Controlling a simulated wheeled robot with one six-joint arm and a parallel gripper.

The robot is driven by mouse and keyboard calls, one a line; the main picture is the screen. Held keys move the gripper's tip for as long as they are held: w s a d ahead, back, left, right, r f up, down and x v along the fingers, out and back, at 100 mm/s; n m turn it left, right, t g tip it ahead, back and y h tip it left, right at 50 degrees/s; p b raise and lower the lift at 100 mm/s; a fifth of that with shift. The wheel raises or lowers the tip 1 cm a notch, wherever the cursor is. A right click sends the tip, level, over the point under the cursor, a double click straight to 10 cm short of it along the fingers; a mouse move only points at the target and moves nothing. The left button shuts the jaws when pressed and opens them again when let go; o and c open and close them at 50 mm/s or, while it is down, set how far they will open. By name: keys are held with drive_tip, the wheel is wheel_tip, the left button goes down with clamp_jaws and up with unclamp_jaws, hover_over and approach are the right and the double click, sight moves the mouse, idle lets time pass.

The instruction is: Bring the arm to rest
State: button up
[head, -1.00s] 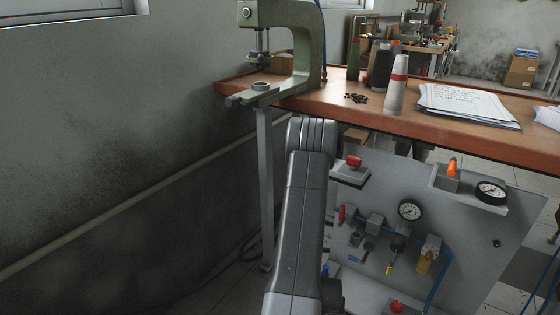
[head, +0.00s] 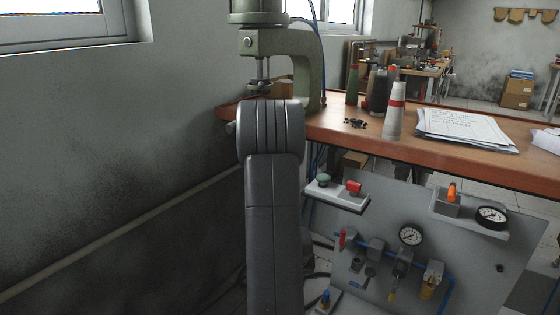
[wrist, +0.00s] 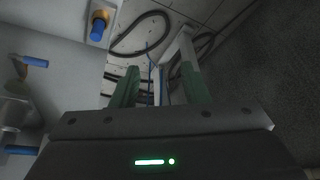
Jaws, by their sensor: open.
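In the head view my own grey arm (head: 275,215) rises in front of the bench, its upper joint covering the lower part of the green press. My gripper is hidden in the head view. In the wrist view my gripper (wrist: 158,76) shows two green fingers spread apart with nothing held between them. Beyond the fingers are the floor and a pale post (wrist: 172,52).
A green C-frame press (head: 312,72) stands on the wooden bench (head: 440,150). Below is a grey pneumatic panel (head: 470,245) with gauges and valves, and a two-button box (head: 335,198). Dark hoses (wrist: 135,30) lie on the floor. A bare wall (head: 100,130) is left.

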drive_tip(key=w+a+r, duration=0.2)
drive_tip(key=a+r, duration=0.2)
drive_tip(key=r, duration=0.3)
drive_tip(key=shift+w+r+n, duration=0.3)
drive_tip(key=shift+w+r, duration=0.1)
drive_tip(key=shift+s+d+f, duration=0.1)
